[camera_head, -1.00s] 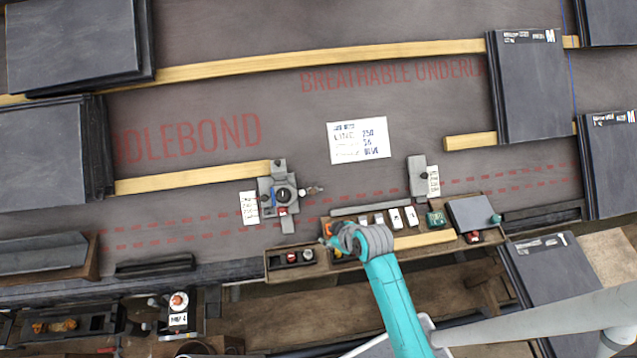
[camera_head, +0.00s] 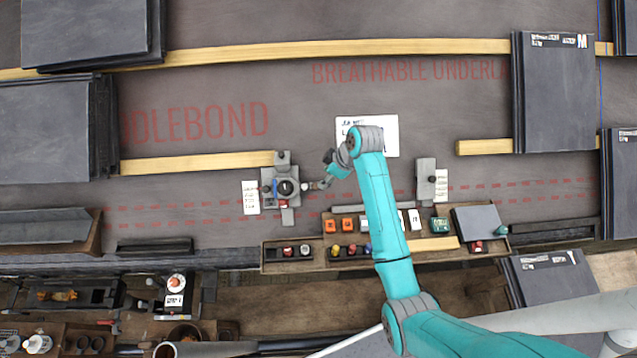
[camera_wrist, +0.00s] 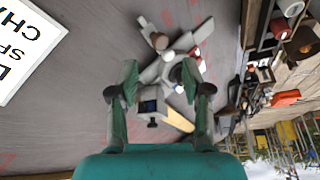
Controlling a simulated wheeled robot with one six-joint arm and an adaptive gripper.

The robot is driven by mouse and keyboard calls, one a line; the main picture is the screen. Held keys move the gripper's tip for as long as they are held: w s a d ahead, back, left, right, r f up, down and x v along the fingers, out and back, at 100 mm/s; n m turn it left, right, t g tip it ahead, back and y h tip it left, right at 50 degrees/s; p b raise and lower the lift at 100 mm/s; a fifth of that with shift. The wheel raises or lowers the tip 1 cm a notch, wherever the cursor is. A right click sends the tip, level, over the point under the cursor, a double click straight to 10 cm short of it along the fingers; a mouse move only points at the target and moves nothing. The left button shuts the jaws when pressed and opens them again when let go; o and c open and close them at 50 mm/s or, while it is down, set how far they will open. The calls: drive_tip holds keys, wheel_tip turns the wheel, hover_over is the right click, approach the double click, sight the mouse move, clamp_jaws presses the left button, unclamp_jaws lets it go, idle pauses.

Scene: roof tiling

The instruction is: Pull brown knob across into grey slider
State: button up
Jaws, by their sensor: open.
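A grey slider unit (camera_head: 285,187) lies on the dark underlay at mid-left in the head view, with a dark round boss at its centre. The grey unit (camera_wrist: 150,104) also shows between and beyond my fingers in the wrist view. A small brown knob (camera_wrist: 160,41) shows near the top there, on a pale grey part. It is too small to pick out surely in the head view. My gripper (camera_head: 322,172) is just right of the unit, pointing left. In the wrist view its fingers (camera_wrist: 158,76) are apart with nothing clearly held. Contact with the knob cannot be told.
A printed white card (camera_head: 384,134) lies behind my arm. A second grey bracket (camera_head: 426,180) stands to the right. A wooden tray (camera_head: 270,267) of coloured parts runs along the front. A batten (camera_head: 200,163) ends at the unit's upper left. Slate stacks (camera_head: 60,130) stand left.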

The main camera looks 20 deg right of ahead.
drive_tip(key=x, duration=0.7)
drive_tip(key=shift+w+a+f, duration=0.1)
drive_tip(key=shift+f, duration=0.1)
clamp_jaws()
